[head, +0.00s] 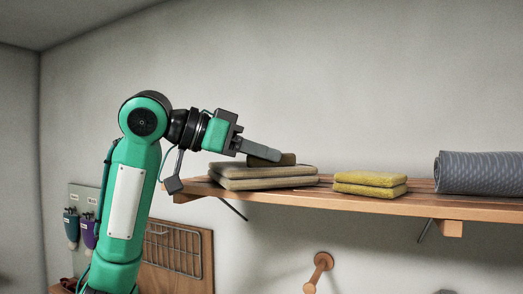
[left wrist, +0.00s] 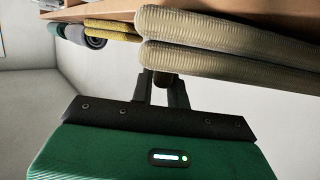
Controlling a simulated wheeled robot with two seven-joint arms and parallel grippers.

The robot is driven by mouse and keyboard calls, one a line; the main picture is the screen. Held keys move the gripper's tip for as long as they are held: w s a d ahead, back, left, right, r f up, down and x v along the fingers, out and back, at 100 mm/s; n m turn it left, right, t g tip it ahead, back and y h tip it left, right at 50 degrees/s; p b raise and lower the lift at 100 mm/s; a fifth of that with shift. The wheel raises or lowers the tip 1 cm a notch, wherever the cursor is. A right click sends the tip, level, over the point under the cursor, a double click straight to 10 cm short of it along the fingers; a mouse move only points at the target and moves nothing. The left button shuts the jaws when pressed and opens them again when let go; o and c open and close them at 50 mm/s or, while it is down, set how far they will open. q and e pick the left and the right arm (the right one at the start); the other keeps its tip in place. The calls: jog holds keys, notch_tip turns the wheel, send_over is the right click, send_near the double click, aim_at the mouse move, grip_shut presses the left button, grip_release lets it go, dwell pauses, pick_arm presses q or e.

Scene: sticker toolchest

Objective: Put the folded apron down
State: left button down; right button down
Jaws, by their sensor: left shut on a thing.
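My left gripper (head: 272,153) reaches in from the left over the left end of the wooden shelf. It is shut on a small dark olive-brown folded cloth (head: 286,160), seemingly the folded apron, right at the top of a stack of beige folded cloths (head: 262,184). Whether the apron rests fully on the stack is hard to tell. In the left wrist view, which looks upside down, a dark bit of the apron (left wrist: 162,81) shows between my fingers, close against the beige stack (left wrist: 220,60). Most of it is hidden there. My right gripper is not in view.
The wooden shelf (head: 345,201) runs to the right. A yellow folded cloth pair (head: 370,184) lies right of the stack with a small gap. A grey-blue patterned roll (head: 480,173) lies at the right end. Below are a wire rack (head: 173,250) and a wooden peg (head: 318,270).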

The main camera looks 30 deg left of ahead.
pick_arm(q)
jog(key=shift+f, duration=0.15)
jog(key=c, duration=1.4)
grip_release()
jog(key=shift+o, duration=0.2)
jog(key=b+v, duration=0.4)
jog(key=v, duration=0.8)
jog(key=shift+d, duration=0.1)
